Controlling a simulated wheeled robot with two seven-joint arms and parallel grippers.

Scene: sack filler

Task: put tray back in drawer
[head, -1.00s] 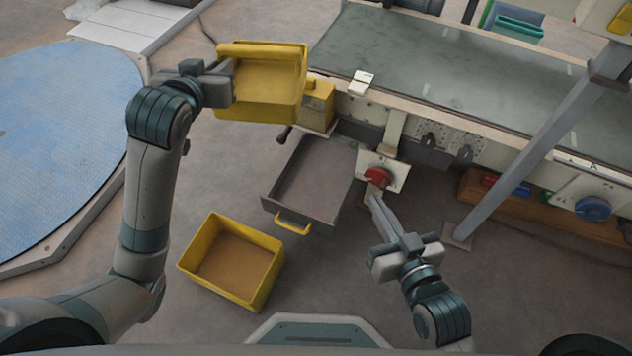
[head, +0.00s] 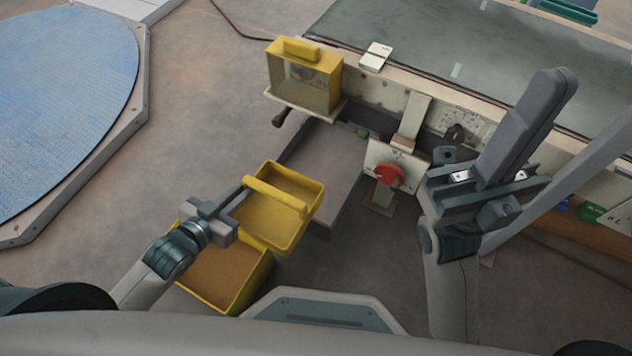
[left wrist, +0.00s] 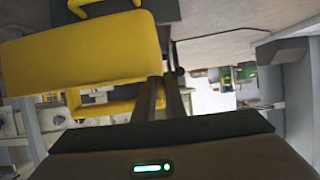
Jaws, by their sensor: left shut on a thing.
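My left gripper (head: 238,203) is shut on the left edge of a yellow tray (head: 307,190). The tray is held in the air, tilted in the picture, with its handle bar towards the upper side. Its near part hides some of a yellow bin on the floor. The tray also shows large in the left wrist view (left wrist: 80,60), beside the dark fingers (left wrist: 172,95). The grey drawer (head: 330,165) stands open and empty under the bench, just beyond the tray, which hides its front. My right gripper (head: 520,130) is raised at the right, its fingers together and empty.
The yellow bin (head: 215,295) stands on the floor below the tray. A yellow box (head: 305,80) stands on a ledge above the drawer. A red knob (head: 390,174) is right of the drawer. Floor left of the drawer is clear.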

